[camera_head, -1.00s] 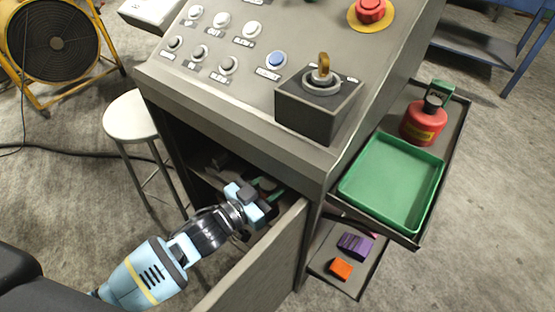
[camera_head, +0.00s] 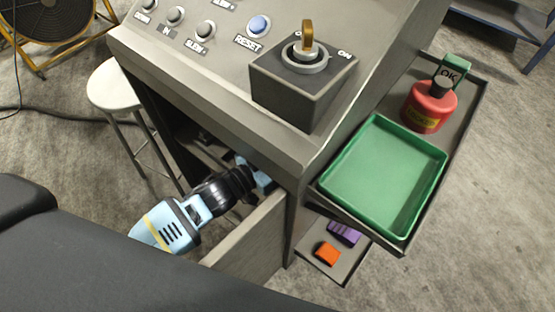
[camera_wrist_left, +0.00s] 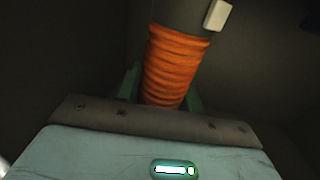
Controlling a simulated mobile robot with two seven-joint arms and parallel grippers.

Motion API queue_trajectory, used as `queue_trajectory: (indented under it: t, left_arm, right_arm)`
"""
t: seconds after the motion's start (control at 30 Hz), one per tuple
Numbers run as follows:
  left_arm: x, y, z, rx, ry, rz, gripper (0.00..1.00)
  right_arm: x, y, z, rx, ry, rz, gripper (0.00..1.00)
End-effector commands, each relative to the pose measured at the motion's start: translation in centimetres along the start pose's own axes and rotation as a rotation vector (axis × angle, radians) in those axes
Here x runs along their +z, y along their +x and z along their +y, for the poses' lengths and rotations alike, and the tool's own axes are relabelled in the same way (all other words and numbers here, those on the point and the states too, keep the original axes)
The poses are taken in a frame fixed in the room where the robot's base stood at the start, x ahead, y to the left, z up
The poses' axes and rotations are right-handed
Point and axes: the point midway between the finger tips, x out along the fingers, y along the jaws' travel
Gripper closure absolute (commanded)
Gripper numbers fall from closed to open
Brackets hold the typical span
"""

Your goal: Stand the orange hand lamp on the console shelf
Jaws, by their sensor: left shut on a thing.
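The orange hand lamp (camera_wrist_left: 172,68) shows in the left wrist view as a ribbed orange grip with a dark body and a pale switch above it. The green fingers of my left gripper (camera_wrist_left: 163,92) are on either side of the grip and shut on it. In the head view my left gripper (camera_head: 263,180) is at the console's (camera_head: 225,110) open compartment, its fingertips and the lamp hidden behind the console edge and door panel. What the lamp's base rests on is out of sight. My right gripper is not in view.
An open door panel (camera_head: 248,240) stands just below my left arm. At the console's right side, an upper shelf (camera_head: 468,108) holds a green tray (camera_head: 385,175) and a red canister (camera_head: 428,108). A lower shelf (camera_head: 318,268) holds orange and purple blocks. A stool (camera_head: 112,88) stands left.

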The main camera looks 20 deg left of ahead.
Motion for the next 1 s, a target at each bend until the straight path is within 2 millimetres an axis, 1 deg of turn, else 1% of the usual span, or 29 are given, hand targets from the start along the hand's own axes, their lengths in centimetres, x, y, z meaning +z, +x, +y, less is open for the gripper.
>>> queue_trajectory:
  t: [0.03, 0.1, 0.37, 0.47, 0.63, 0.7, 1.0]
  left_arm:
    - [0.8, 0.0, 0.0, -0.001, -0.002, 0.000, 0.99]
    - [1.4, 0.0, 0.0, -0.001, -0.001, 0.002, 0.99]
    - [1.9, 0.0, -0.1, -0.001, 0.001, 0.003, 0.99]
    - [2.9, 0.0, 0.0, -0.001, -0.001, 0.001, 0.99]
    - [5.3, 0.0, 0.0, -0.001, -0.002, 0.000, 0.99]
    - [5.5, 0.0, 0.0, 0.000, 0.000, 0.003, 0.99]
    - [5.6, 0.0, 0.0, 0.000, 0.001, 0.003, 0.99]
  right_arm:
    - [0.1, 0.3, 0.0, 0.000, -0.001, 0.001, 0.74]
    - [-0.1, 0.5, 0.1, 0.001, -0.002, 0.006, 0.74]
    - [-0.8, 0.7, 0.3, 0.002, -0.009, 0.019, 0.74]
    - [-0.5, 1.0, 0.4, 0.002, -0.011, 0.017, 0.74]
    - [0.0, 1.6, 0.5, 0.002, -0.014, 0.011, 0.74]
    - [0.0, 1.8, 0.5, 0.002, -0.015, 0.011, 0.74]
    - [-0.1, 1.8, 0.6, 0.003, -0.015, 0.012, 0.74]
